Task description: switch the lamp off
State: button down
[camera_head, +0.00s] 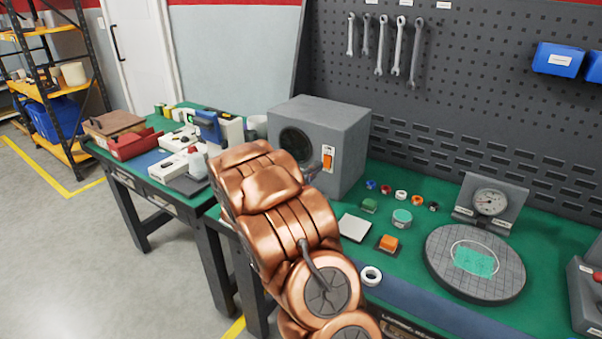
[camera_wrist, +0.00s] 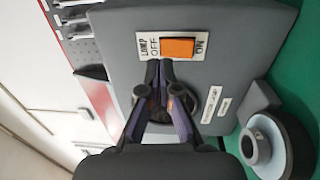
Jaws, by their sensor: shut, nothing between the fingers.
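The lamp switch is an orange rocker (camera_wrist: 178,48) on a white plate marked LAMP, OFF and ON in the wrist view. It sits on the front of a grey box (camera_head: 345,128), and the rocker also shows in the head view (camera_head: 327,161). I cannot tell which way it is tipped. My gripper (camera_wrist: 160,66) is shut and empty, its tips just below the rocker's OFF side in the wrist picture; I cannot tell if they touch. Behind the fingers is the box's round dark window (camera_head: 296,143). In the head view my copper arm hides most of the gripper.
The green bench holds a round plate (camera_head: 450,283), a dial gauge (camera_head: 490,202), a teal roll (camera_head: 402,218), an orange block (camera_head: 387,243) and several small rings. Tools and boxes crowd the left bench. Wrenches (camera_head: 384,45) hang on the pegboard behind.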

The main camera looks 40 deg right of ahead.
jog(key=r+b+v, duration=0.1)
jog(key=v, duration=0.8)
jog(key=shift+r, duration=0.3)
